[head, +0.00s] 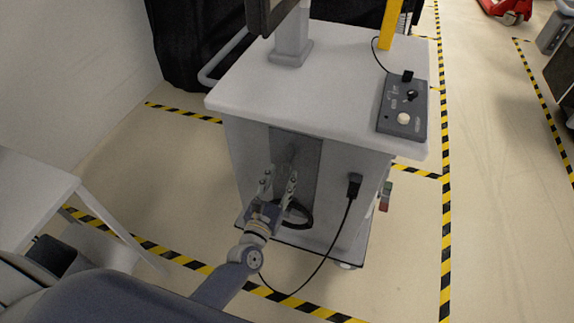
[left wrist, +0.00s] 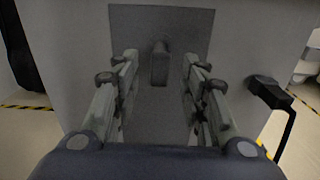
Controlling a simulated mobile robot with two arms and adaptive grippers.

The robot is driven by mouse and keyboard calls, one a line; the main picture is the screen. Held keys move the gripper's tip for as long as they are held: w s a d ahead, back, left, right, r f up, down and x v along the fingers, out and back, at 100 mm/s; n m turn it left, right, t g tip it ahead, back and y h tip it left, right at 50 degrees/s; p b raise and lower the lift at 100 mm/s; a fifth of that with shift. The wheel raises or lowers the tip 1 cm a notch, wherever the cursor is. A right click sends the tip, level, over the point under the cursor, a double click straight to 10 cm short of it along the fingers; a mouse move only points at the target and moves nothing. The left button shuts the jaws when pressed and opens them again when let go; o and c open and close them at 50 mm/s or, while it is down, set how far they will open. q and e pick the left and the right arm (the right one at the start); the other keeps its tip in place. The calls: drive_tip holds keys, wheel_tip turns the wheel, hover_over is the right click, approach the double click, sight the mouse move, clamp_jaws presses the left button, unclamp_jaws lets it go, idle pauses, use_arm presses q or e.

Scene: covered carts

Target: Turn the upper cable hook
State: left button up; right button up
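The upper cable hook (left wrist: 160,62) is a small grey upright block on the dark grey panel (left wrist: 183,20) of the cart's front. In the left wrist view it stands straight ahead, between and slightly beyond my fingertips, with gaps on both sides. My left gripper (head: 280,176) is open and empty, facing this panel, which shows in the head view as a dark strip (head: 303,155). In the head view the hook is hard to make out. A black cable loop (head: 297,213) hangs at the panel's lower part, beside the gripper. My right gripper is not in view.
The white-topped cart (head: 330,75) carries a control box (head: 403,108) and a monitor stand (head: 291,48). A black plug (left wrist: 268,92) with a hanging cable (head: 338,240) sits right of the panel. A white table (head: 35,195) stands left. Striped tape marks the floor.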

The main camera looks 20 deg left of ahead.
sight(286, 170)
use_arm(q)
drive_tip(key=shift+w+d, duration=0.1)
drive_tip(key=shift+w, duration=2.3)
clamp_jaws()
